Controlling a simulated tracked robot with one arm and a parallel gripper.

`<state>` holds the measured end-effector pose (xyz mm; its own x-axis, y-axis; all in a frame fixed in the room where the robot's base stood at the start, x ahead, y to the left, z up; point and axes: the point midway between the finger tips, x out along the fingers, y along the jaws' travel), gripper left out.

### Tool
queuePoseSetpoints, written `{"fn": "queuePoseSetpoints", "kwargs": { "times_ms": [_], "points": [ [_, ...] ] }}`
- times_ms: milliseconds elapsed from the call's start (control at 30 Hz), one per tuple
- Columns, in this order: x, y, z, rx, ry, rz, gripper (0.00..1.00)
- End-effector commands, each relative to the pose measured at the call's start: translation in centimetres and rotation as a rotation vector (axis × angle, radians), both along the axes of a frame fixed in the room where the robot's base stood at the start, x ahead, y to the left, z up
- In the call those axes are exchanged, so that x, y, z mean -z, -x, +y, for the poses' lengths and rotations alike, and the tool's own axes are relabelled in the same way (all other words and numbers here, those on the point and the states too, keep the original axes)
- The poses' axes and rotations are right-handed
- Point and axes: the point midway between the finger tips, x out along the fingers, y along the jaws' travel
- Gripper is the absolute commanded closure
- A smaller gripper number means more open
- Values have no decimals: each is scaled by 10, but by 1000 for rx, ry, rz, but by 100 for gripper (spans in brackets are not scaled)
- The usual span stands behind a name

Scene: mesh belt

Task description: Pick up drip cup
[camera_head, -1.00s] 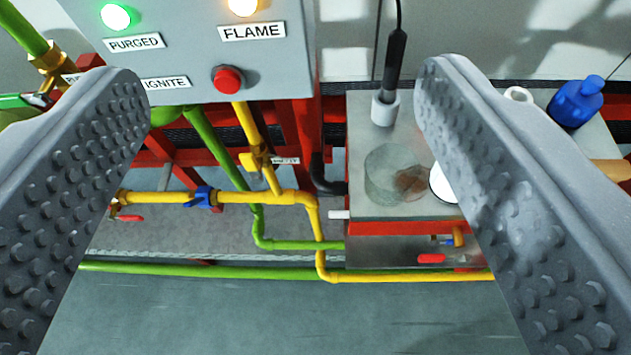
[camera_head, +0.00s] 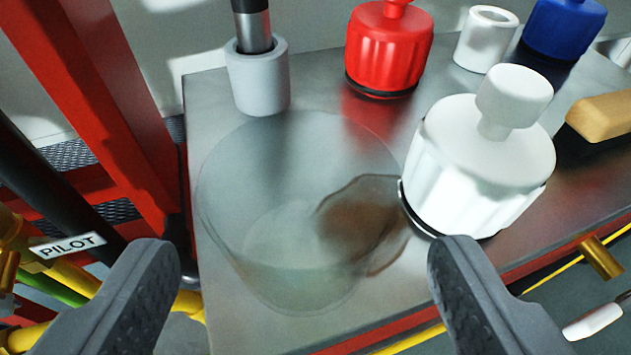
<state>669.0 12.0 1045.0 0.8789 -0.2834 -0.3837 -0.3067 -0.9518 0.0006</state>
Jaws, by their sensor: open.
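The drip cup (camera_head: 285,215) is a clear, see-through round cup on a metal bench top, in the middle of the view. A brown stain or residue (camera_head: 355,222) shows at its right side; I cannot tell whether it lies in the cup or on the bench behind it. My gripper (camera_head: 305,255) is open, its two fingers at the lower left and lower right of the picture. The cup appears between and beyond the fingertips, and the gripper holds nothing.
A white knobbed cap (camera_head: 480,165) stands close at the cup's right. A grey holder (camera_head: 258,80) with a probe is behind it. A red cap (camera_head: 390,50), white cup (camera_head: 486,40), blue cap (camera_head: 563,28) and wooden handle (camera_head: 602,115) are farther back. Red frame posts (camera_head: 110,100) stand left.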

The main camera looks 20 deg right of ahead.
Motion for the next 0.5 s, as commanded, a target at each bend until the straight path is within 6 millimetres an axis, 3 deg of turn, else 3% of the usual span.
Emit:
{"fn": "queuePoseSetpoints", "kwargs": {
  "times_ms": [133, 500],
  "points": [
    [7, -15, -4, -1, 0, -1, 31],
    [14, -32, -10, -1, 0, 0, 31]
  ]
}}
